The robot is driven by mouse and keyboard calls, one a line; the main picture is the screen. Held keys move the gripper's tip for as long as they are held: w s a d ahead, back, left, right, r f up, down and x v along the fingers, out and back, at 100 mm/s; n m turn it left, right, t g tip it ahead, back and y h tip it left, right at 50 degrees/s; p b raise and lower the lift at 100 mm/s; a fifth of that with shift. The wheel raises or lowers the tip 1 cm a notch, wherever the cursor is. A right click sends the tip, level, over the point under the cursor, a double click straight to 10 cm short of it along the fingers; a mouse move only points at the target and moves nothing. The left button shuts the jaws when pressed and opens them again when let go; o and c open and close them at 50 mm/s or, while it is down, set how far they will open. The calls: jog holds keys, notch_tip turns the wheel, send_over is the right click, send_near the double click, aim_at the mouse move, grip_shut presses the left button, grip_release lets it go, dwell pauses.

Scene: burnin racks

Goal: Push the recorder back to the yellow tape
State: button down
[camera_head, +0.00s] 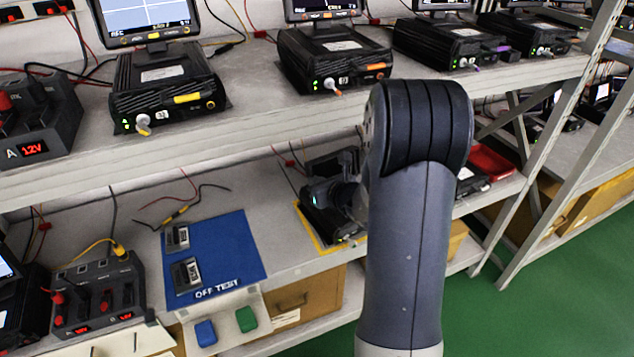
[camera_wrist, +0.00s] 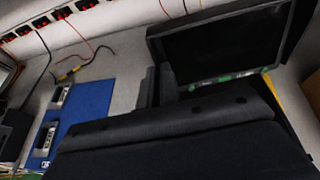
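The recorder (camera_head: 322,222) is a dark box on the lower shelf, partly hidden behind my arm in the head view. Yellow tape (camera_head: 306,230) shows along its left side and near its front. In the wrist view the recorder's dark, blank screen (camera_wrist: 220,45) fills the upper right, and a strip of yellow tape (camera_wrist: 278,92) shows at its right. My gripper (camera_wrist: 159,84) is at the recorder's near side. Its two dark fingers stand close together with nothing seen between them. Whether they touch the recorder is hidden.
A blue OFF TEST mat (camera_head: 215,255) with two small modules lies left of the recorder. A dark power unit (camera_head: 98,290) stands farther left. A red tray (camera_head: 490,160) lies to the right.

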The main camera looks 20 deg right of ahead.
dwell(0.6)
jog(key=c, duration=1.6)
grip_release()
jog(key=shift+o, duration=0.2)
jog(key=v, duration=1)
jog(key=shift+s+r+p, duration=0.2)
jog(key=shift+s+p, duration=0.2)
jog(key=x, duration=1.1)
jog(key=shift+d+b, duration=0.1)
jog(key=shift+b, duration=0.3)
